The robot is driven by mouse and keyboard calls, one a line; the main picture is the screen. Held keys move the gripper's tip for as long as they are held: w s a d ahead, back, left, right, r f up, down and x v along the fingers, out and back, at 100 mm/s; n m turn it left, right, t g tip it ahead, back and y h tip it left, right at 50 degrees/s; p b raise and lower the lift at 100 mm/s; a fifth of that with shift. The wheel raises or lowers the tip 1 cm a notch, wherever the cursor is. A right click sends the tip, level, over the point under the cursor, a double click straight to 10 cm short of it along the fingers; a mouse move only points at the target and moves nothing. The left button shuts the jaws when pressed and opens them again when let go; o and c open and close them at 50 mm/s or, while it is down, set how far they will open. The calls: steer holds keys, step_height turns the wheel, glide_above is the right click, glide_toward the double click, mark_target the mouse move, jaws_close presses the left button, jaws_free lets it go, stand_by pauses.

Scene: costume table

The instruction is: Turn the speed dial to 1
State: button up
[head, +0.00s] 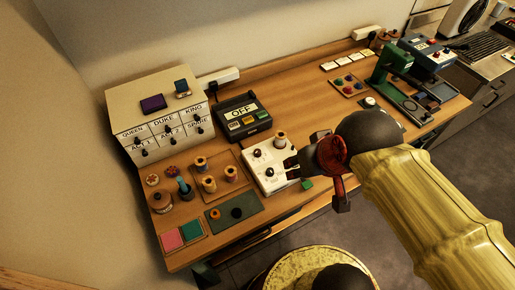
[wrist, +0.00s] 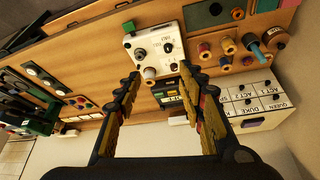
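A white control box (head: 261,184) sits near the front of the table, left of my gripper (head: 322,170). Its top carries two small dark knobs (head: 257,154) and a taller pale post with a dark top (head: 280,138). In the wrist view the white box (wrist: 133,40) lies ahead, with dark knobs (wrist: 140,53) and the pale post (wrist: 149,73). Its printed marks are too small to read, so I cannot tell which knob is the speed dial or its setting. My gripper (wrist: 162,77) is open, its fingers spread and apart from the knobs, with nothing between them.
A dark box reading OFF (head: 239,112) stands behind the white box. Thread spools (head: 209,184) stand on a wooden tray to the left, before a labelled drawer cabinet (head: 125,152). A green press (head: 392,68) stands to the right.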

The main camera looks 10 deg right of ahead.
steer(key=w+a+f+g+p, duration=0.2)
steer(key=w+f+g+p, duration=0.35)
steer(key=w+p, duration=0.3)
steer(key=m+p, duration=0.3)
steer(key=m, duration=0.2)
glide_above(258, 151)
step_height(258, 151, down, 12)
steer(key=shift+r, duration=0.1)
steer(key=shift+w+r+m, duration=0.1)
steer(key=shift+m, duration=0.3)
steer(key=shift+f, duration=0.3)
steer(key=shift+f+b, duration=0.3)
steer(key=shift+f, duration=3.25)
steer(key=c, duration=0.3)
jaws_close()
